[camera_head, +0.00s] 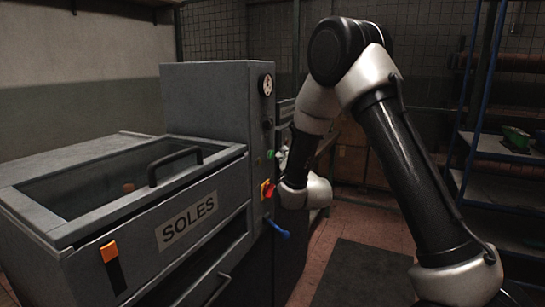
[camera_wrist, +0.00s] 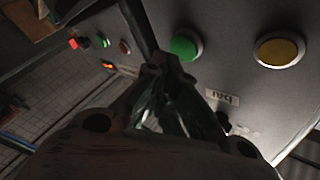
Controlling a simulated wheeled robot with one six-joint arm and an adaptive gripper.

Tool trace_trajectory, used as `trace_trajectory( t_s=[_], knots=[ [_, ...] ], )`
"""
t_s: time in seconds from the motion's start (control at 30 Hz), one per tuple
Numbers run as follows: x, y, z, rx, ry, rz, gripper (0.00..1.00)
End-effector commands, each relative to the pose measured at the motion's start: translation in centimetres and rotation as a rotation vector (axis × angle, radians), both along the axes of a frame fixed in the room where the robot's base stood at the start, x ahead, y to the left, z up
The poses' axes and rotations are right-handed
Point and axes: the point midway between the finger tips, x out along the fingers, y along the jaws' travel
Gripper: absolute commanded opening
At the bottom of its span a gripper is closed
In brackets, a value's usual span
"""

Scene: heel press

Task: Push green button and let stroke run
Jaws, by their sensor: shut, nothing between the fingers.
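In the wrist view a round green button (camera_wrist: 185,47) with a pale rim sits on the grey panel. My gripper (camera_wrist: 168,68) is shut and empty, its dark fingertips just below and left of that button in the picture. I cannot tell whether they touch the panel. The button's lower left edge is close to the fingertips. In the head view the grey press (camera_head: 205,105) stands left of my arm. A small green spot (camera_head: 270,154) shows on its side. My fingers are mostly hidden there by my wrist.
A large yellow button (camera_wrist: 278,52) is right of the green one. Smaller red (camera_wrist: 73,43) and green (camera_wrist: 103,41) buttons lie to the left. A dark bar (camera_wrist: 138,25) runs above my fingers. A blue handle (camera_head: 277,230) sticks out low. A drawer marked SOLES (camera_head: 187,219) is left.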

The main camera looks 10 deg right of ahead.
Motion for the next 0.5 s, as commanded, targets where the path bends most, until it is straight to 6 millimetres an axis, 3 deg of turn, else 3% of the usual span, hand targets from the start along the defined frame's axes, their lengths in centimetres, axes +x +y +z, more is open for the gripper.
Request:
trace_trajectory(
  t_s=[0.5],
  knots=[
    [0.37,0.53,0.02,0.0,0.0,0.0,0.0]
  ],
)
